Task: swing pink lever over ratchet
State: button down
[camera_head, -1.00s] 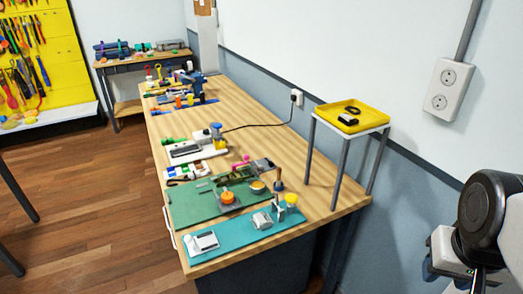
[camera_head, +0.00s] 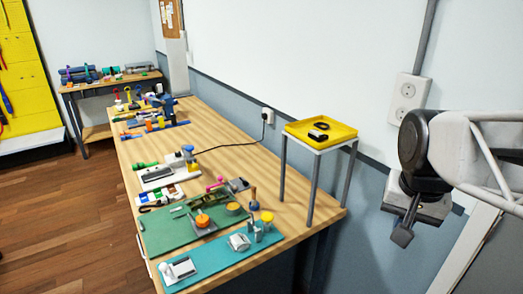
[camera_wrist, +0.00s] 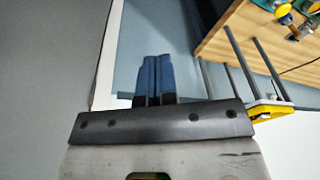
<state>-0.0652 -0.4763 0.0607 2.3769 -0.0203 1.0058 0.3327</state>
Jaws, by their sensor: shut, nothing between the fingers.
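A small pink lever (camera_head: 215,186) shows in the head view on the wooden workbench. It lies beside a small dark grey block (camera_head: 238,185) at the back edge of the green mat. The two are too small here for me to tell which part is the ratchet or how the lever stands on it. My gripper (camera_head: 401,237) hangs at the right of the head view, well right of the bench and far from the pink lever. In the wrist view my gripper's blue fingers (camera_wrist: 158,78) are together with nothing between them.
The workbench (camera_head: 245,160) holds a green mat (camera_head: 165,236), a teal mat (camera_head: 215,262) and several small fixtures. A yellow tray (camera_head: 298,132) on a tall-legged stand rises at the bench's right end, between my gripper and the fixtures. A wall socket (camera_head: 407,98) is behind my arm.

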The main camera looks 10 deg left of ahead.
jog(key=w+a+r+m+g, duration=0.1)
jog(key=w+a+r+m, duration=0.3)
jog(key=w, duration=0.5)
jog(key=w+a+r+m, duration=0.1)
jog(key=w+a, duration=0.4)
jog(key=w, duration=0.3)
jog(key=w+a+m+g, duration=0.1)
jog(key=w+a+m, duration=0.5)
jog(key=w+a, duration=0.85)
jog(key=w+a+f+m+g+h, duration=0.1)
jog(key=w+a+f+m, duration=0.25)
jog(key=w+a, duration=0.35)
jog(key=w+a+f+m+h, duration=0.15)
jog(key=w+a+f, duration=0.3)
jog(key=a, duration=0.55)
jog(key=w+a+f+m, duration=0.1)
jog(key=a+f+m, duration=0.1)
jog(key=a, duration=0.4)
jog(key=w+a+f+m, duration=0.2)
jog(key=a+f, duration=0.3)
jog(key=a, duration=0.2)
jog(key=w+a+f+m+g, duration=0.1)
jog(key=a+f, duration=0.3)
jog(key=a, duration=0.2)
jog(key=shift+w+a+m, duration=0.3)
jog(key=shift+a+m, duration=0.05)
jog(key=shift+m, duration=0.05)
jog(key=shift+f, duration=0.1)
